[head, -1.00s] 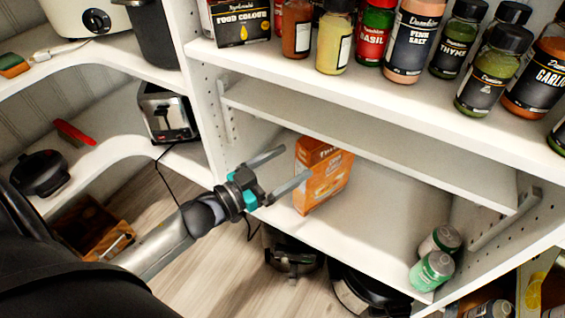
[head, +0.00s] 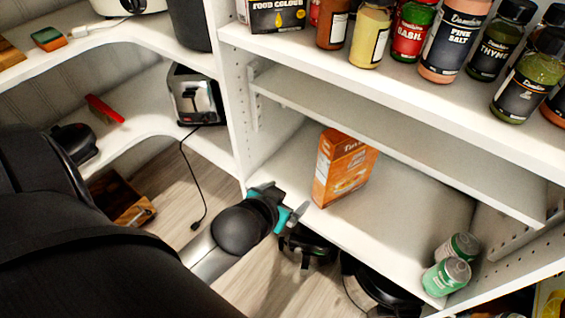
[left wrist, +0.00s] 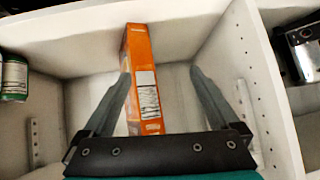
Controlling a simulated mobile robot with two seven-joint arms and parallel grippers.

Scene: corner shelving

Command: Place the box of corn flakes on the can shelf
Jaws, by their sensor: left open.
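The orange corn flakes box (head: 345,165) stands upright on the lower shelf board (head: 400,215), toward its left end. Two green-and-grey cans (head: 446,275) stand on the same board at its right end. My left gripper (head: 282,198) is at the board's front left edge, in front of and below the box. In the left wrist view the gripper (left wrist: 160,78) is open, and the box's narrow side (left wrist: 142,80) with a barcode shows beyond the fingers, closer to the left finger. Contact cannot be told. My right gripper is not in view.
A narrow shelf (head: 390,135) runs above the box, and a spice shelf with several jars (head: 450,40) lies above that. A perforated side wall (head: 240,90) stands left of the box. A toaster (head: 195,97) sits farther left. Black pans (head: 375,285) are below. The board between box and cans is clear.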

